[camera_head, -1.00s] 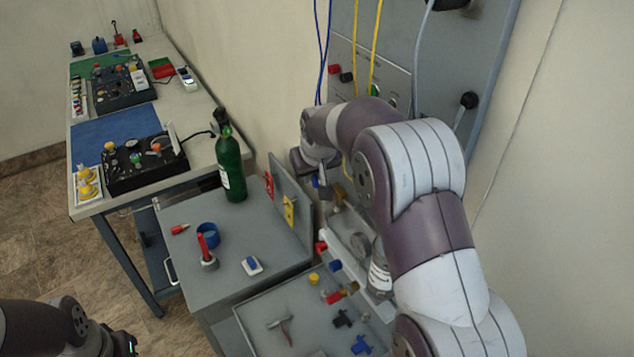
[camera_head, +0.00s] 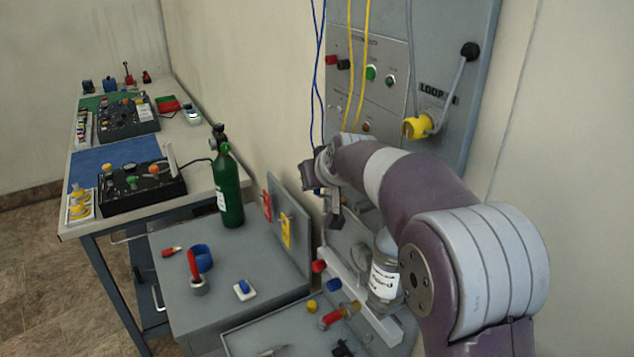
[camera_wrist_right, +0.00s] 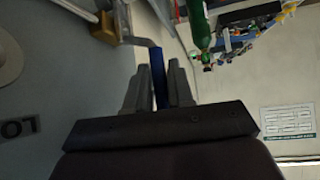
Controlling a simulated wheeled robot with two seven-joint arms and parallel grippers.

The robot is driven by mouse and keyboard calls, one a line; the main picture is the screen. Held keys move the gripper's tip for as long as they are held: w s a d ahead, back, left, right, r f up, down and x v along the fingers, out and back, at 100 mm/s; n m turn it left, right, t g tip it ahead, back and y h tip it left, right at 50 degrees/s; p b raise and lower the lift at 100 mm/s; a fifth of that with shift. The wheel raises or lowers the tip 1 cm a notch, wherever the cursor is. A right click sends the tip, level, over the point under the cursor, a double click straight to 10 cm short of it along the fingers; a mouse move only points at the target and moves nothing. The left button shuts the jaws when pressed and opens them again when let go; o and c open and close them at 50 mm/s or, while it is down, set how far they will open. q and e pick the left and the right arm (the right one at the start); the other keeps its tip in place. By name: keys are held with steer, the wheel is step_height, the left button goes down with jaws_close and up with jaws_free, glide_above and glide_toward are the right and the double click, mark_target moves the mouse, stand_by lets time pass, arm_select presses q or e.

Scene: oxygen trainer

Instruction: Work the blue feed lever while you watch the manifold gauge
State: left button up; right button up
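My right gripper (camera_head: 332,207) is at the lower part of the grey wall panel in the head view, and the arm hides much of the panel there. In the right wrist view the blue lever (camera_wrist_right: 158,76) stands between the two fingers of my right gripper (camera_wrist_right: 158,82), which look closed on it. A bent metal arm joins the lever to a brass-coloured block (camera_wrist_right: 106,28). A pale round part (camera_wrist_right: 8,58) shows at the left edge of that view; I cannot tell if it is the gauge. No gauge reading can be made out. My left gripper is out of view.
A green bottle (camera_head: 229,185) stands on the grey cabinet (camera_head: 225,270), left of my right arm. A clear labelled bottle (camera_head: 384,270) is close beside that arm. A yellow fitting (camera_head: 416,128) and hoses are on the panel. A workbench (camera_head: 80,220) is at the left.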

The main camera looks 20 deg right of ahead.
steer(key=shift+o, duration=1)
steer(key=shift+s+r, duration=0.25)
steer(key=b+v, duration=0.2)
steer(key=v, duration=0.9)
steer(key=shift+s+r, duration=0.2)
steer(key=shift+s, duration=0.15)
